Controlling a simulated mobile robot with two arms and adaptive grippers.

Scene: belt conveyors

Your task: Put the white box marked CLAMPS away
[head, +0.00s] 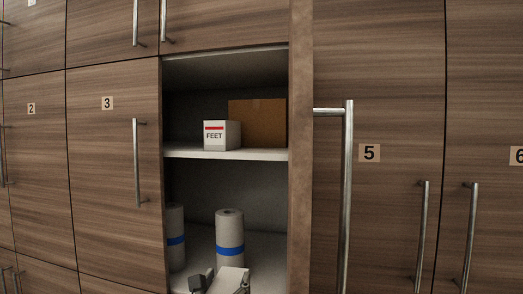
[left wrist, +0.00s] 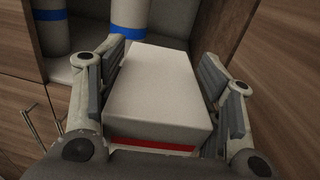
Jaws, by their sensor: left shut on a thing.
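A white box (left wrist: 158,88) with a red stripe on its front is held in my left gripper (left wrist: 170,72), with grey finger pads on both sides of it. Its lettering cannot be read in the left wrist view. In the head view the box (head: 232,279) and the left gripper (head: 220,284) show at the bottom edge, in front of the open cupboard's lower part. The open cupboard has a middle shelf (head: 225,154) with a white box marked FEET (head: 218,135) and a brown carton (head: 258,122) behind it to the right. My right gripper is not in view.
Two grey rolls with blue bands, one in front (head: 229,240) and one at the left (head: 175,238), stand in the lower compartment. An open door (head: 300,150) stands edge-on at the cupboard's right, its handle (head: 347,200) sticking out. Closed numbered doors surround it.

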